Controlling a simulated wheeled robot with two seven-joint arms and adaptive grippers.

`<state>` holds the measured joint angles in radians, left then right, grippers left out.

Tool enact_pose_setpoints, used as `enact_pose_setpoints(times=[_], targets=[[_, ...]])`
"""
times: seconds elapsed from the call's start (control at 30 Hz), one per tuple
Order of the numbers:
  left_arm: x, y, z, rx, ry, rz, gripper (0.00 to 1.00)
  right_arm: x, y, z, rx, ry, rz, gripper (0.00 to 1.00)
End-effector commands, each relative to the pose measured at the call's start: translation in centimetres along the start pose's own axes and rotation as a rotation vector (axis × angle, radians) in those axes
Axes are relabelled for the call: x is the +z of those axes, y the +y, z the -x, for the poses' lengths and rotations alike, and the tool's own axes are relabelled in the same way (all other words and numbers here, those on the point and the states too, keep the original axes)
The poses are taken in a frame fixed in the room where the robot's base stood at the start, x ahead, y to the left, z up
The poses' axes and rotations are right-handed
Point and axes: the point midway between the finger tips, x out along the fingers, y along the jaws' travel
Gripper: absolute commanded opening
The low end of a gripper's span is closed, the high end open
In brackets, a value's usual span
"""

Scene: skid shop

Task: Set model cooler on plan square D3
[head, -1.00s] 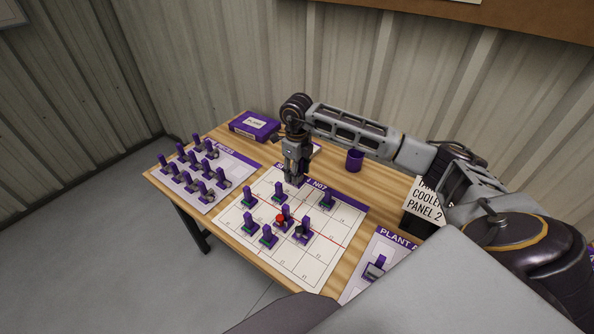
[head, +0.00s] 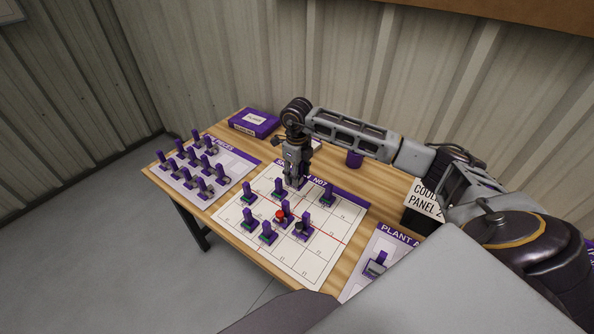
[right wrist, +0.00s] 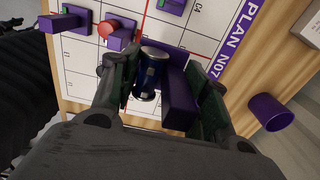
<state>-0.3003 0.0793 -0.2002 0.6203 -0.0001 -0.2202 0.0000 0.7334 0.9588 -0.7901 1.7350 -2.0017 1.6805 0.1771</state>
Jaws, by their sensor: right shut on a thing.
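My right gripper (head: 293,182) is over the far, title-side edge of the white plan sheet (head: 318,262). In the right wrist view its dark green fingers (right wrist: 165,95) are shut on a small model with a blue cylinder and a purple upright, taken to be the model cooler (right wrist: 151,68). The model stands close over the sheet; I cannot tell whether it touches. Other purple-post models stand on the plan, one with a red top (head: 281,214). The label C4 shows near the title strip in the wrist view; D3 cannot be read. My left gripper is not in view.
A pieces sheet (head: 236,164) with several models lies at the left. The plan's near right squares are bare.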

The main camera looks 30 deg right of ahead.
Motion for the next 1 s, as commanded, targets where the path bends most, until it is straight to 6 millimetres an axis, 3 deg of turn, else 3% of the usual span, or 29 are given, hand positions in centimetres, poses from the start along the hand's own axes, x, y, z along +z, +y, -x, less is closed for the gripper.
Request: enact_pose_setpoints(times=[0.3,1.0], targets=[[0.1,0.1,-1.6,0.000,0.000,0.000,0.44,0.0,0.0,-2.0,-0.001,-0.001,0.000,0.17],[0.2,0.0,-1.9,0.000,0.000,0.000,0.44,0.0,0.0,-2.2,-0.001,-0.001,-0.001,0.17]])
